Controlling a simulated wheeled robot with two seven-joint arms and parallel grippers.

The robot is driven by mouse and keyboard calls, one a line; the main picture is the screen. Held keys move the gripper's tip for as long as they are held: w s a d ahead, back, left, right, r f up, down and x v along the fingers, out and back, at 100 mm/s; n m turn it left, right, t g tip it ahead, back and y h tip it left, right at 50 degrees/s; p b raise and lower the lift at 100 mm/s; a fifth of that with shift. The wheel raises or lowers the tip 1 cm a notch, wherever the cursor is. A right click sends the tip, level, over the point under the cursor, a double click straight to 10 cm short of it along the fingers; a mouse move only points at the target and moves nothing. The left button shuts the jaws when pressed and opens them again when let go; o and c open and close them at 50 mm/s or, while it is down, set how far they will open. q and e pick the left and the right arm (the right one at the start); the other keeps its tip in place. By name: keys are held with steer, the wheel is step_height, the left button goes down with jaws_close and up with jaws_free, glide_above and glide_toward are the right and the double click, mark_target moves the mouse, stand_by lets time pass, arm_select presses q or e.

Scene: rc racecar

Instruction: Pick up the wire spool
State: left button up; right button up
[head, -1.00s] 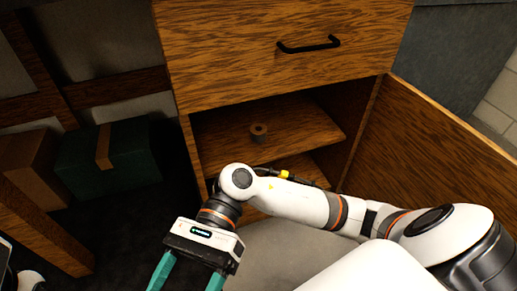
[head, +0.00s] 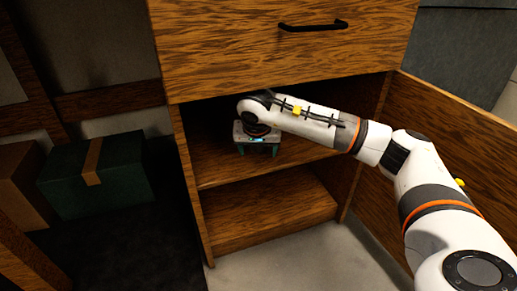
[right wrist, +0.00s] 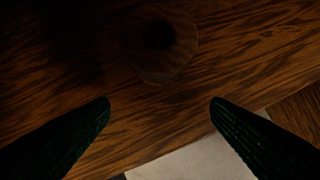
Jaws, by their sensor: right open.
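The wire spool (right wrist: 158,62) is a small brown, wood-toned round piece with a dark centre hole. In the right wrist view it is at the top middle, dim, on the wooden shelf board. My right gripper (right wrist: 160,104) is open, with its dark green fingers spread apart and nothing between them. The spool lies beyond the fingertips, roughly in line with the gap. In the head view my right gripper (head: 258,150) is inside the cabinet over the upper shelf, and the spool is hidden there. My left gripper is not in view.
The cabinet shelf (head: 215,172) sits under a closed drawer (head: 230,50) with a black handle. A lower compartment (head: 270,215) is empty. The open door (head: 440,150) stands on the right, close to my right arm. Boxes (head: 95,180) lie at left.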

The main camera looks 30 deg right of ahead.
steer(key=shift+w+d, duration=0.3)
steer(key=shift+w, duration=0.2)
steer(key=w+d+b, duration=0.1)
steer(key=w+b, duration=0.1)
steer(key=w+d+f+b, duration=0.1)
steer(key=shift+w+d+b, duration=0.4)
steer(key=shift+w+f+b, duration=0.1)
steer(key=shift+b, duration=0.2)
steer(key=shift+c, duration=0.2)
steer(key=c, duration=1.1)
